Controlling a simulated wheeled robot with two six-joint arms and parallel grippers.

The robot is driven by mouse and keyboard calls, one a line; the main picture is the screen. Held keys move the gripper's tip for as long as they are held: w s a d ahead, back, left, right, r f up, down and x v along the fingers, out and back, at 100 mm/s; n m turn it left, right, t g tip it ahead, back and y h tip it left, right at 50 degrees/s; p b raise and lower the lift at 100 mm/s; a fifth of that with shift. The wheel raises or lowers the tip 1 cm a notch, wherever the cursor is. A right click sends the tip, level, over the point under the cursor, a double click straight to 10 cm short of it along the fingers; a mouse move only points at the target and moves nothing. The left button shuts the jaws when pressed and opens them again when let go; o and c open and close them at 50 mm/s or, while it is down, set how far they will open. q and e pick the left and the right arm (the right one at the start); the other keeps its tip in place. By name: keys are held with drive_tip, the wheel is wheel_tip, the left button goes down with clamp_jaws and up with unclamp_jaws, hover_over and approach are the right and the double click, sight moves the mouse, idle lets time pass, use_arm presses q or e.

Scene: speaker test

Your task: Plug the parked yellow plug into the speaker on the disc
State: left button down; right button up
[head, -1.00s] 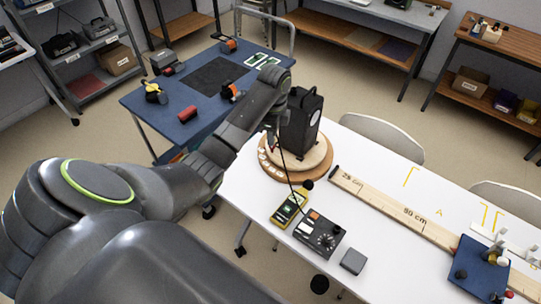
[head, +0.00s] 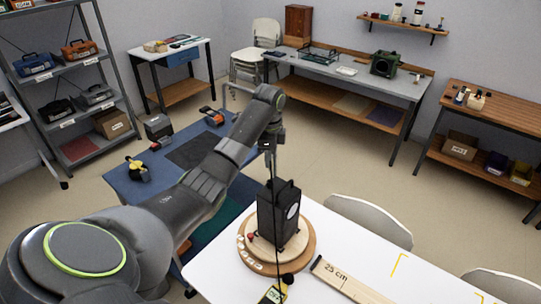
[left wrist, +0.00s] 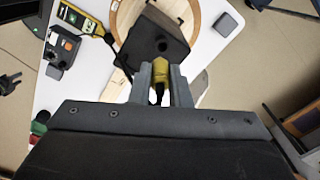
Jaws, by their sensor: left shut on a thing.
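The black speaker (head: 272,218) stands upright on the round wooden disc (head: 309,240) at the table's near-left corner. A pale round patch shows on its right side. My left gripper (head: 272,160) is above the speaker, and a dark cable hangs from it past the speaker's front. In the left wrist view my left gripper (left wrist: 160,72) is shut on the yellow plug (left wrist: 160,74). The speaker (left wrist: 148,40) lies just beyond the plug there, with a small dark round spot on its face. I cannot tell whether plug and speaker touch. My right gripper is not in view.
A yellow meter (head: 273,295) lies on the white table (head: 222,268) near the disc, and a wooden ruler (head: 345,281) lies right of it. A grey chair (head: 370,218) stands behind the table. A blue table (head: 130,188) stands at left.

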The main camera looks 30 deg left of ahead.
use_arm(q)
drive_tip(key=shift+f, duration=0.75)
drive_tip(key=shift+w+f, duration=0.2)
drive_tip(key=shift+f, duration=0.3)
drive_tip(key=shift+w+f, duration=0.15)
drive_tip(key=shift+f, duration=0.65)
drive_tip(key=shift+s+f, duration=0.15)
drive_tip(key=shift+f, duration=0.65)
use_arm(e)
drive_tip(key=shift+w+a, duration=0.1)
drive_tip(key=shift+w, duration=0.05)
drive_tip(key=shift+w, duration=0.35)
use_arm(q)
drive_tip(key=shift+f, duration=0.5)
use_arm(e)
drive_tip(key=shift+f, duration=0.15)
